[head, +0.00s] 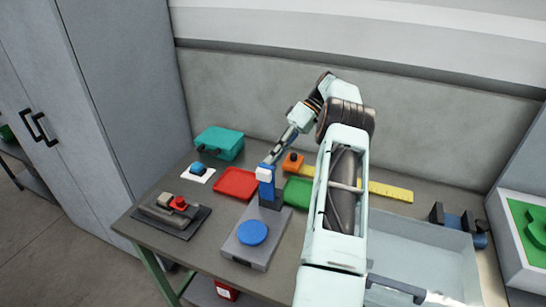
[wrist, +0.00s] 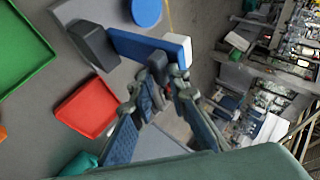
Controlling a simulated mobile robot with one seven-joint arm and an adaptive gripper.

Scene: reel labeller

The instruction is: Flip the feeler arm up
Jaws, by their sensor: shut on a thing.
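The labeller (head: 244,258) is a grey base on the table with a round blue disc (head: 252,232) on top. A dark post (head: 271,202) stands at its back edge. The blue feeler arm (head: 267,188) rises steeply from this post, clear of the disc, with a white block (head: 262,174) at its upper end. My gripper (head: 268,160) is at that upper end. In the wrist view my gripper (wrist: 168,76) is shut on the feeler arm (wrist: 145,45) close to the white block (wrist: 180,45). The exact finger contact is partly hidden.
A red tray (head: 236,184) and a green tray (head: 297,192) lie behind the labeller. A teal case (head: 219,142), a yellow ruler (head: 390,192) and a device with a red button (head: 172,212) stand around. A grey bin (head: 425,262) is at the right.

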